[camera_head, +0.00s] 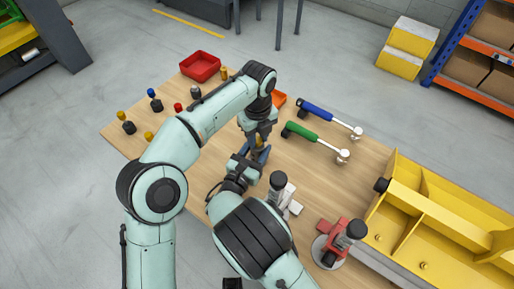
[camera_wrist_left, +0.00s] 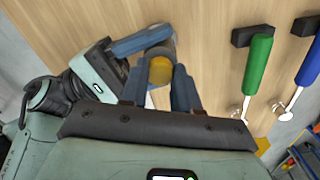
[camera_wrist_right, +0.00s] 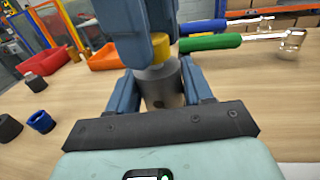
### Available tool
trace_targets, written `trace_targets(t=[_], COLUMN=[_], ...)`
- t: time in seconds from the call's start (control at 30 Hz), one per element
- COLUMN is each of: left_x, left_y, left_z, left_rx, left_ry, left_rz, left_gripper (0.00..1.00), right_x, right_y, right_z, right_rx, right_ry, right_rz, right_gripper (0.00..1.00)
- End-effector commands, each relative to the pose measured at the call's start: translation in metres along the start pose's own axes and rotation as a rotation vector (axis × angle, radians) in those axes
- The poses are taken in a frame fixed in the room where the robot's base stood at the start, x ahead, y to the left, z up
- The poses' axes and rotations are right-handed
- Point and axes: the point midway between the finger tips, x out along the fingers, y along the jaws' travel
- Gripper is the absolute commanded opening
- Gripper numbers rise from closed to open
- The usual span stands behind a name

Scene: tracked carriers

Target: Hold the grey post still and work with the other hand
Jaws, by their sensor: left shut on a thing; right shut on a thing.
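The grey post (camera_wrist_right: 160,85) is an upright grey cylinder between the blue fingers of my right gripper (camera_wrist_right: 160,92), which is shut on it. A yellow piece (camera_wrist_right: 160,45) sits at the top of the post, touching it as far as I can tell. My left gripper (camera_wrist_left: 160,85) comes down from above and is shut on the yellow piece, which also shows in the left wrist view (camera_wrist_left: 160,70). In the head view both grippers meet over the table, and the arms hide most of the post; a bit of yellow (camera_head: 260,142) shows there.
On the wooden table (camera_head: 330,180) lie a green-handled tool (camera_head: 302,132) and a blue-handled tool (camera_head: 318,113). A red bin (camera_head: 200,66) and several small capped pieces stand at the back left. A red fixture (camera_head: 333,233) and a yellow rack (camera_head: 425,205) are at the right.

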Motion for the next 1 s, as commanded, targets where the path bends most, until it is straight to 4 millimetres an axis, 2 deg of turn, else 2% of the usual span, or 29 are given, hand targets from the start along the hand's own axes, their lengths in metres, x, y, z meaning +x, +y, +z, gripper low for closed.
trace_targets(t=[0.13, 0.5, 1.0], left_x=[-0.0007, -0.0009, -0.0016], left_y=[-0.0001, 0.0001, 0.0001], left_z=[0.0002, 0.0003, 0.0005], left_rx=[0.113, 0.166, 0.907], left_ry=[-0.001, -0.001, -0.003], left_rz=[-0.001, -0.001, -0.001], left_gripper=[0.09, 0.09, 0.09], right_x=[0.0000, 0.0001, 0.0002], right_y=[-0.0005, -0.0004, -0.0005], right_z=[-0.0006, -0.0006, -0.0006], right_rx=[-0.001, -0.001, -0.001], right_ry=[0.001, 0.001, 0.002], right_rz=[-0.001, -0.001, -0.001], right_gripper=[0.00, 0.00, 0.00])
